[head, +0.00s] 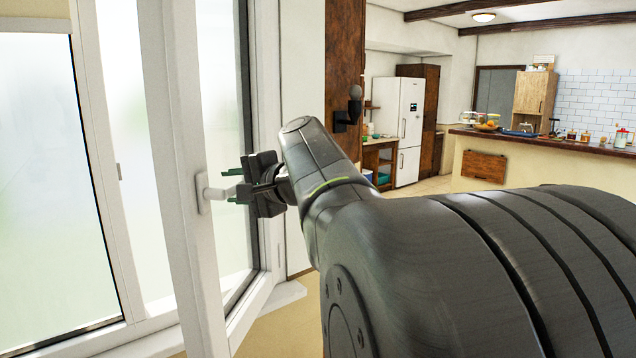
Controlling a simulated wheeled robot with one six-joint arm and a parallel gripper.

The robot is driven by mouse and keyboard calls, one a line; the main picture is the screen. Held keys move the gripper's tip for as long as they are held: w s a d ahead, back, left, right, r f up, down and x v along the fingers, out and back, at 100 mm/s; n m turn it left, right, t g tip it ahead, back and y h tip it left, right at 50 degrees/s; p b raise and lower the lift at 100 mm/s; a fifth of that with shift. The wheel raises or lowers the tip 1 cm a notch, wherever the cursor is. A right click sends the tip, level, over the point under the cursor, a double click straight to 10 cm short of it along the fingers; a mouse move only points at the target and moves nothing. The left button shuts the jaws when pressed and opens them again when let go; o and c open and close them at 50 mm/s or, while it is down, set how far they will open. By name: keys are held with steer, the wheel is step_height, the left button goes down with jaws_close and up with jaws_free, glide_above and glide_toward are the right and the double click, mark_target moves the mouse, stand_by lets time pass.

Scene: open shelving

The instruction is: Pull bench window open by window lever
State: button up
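The bench window is a white-framed sash (185,130) standing swung out at an angle from its frame, with a gap to the fixed part. Its white window lever (203,193) sits on the sash edge and points right toward my gripper. My gripper (232,187) is at the lever, its green-tipped fingers spread one above the other. The lever's end lies between them, closer to the lower finger; the upper finger looks apart from it. Part of the lever's end is hidden by the gripper body.
A second window pane (45,180) stands at the left. A white sill (270,300) runs below the sash. A dark wall hook (350,108) is behind my arm. Farther back are a white fridge (398,115) and a counter (540,145) with food and jars.

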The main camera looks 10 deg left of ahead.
jaws_close()
steer(key=shift+b, duration=0.7)
steer(key=shift+r+n+b, duration=0.4)
jaws_free()
steer(key=b+v, duration=0.3)
steer(key=v, duration=1)
steer(key=shift+s+d+f, duration=0.15)
steer(key=shift+s+d, duration=0.1)
steer(key=shift+d, duration=0.15)
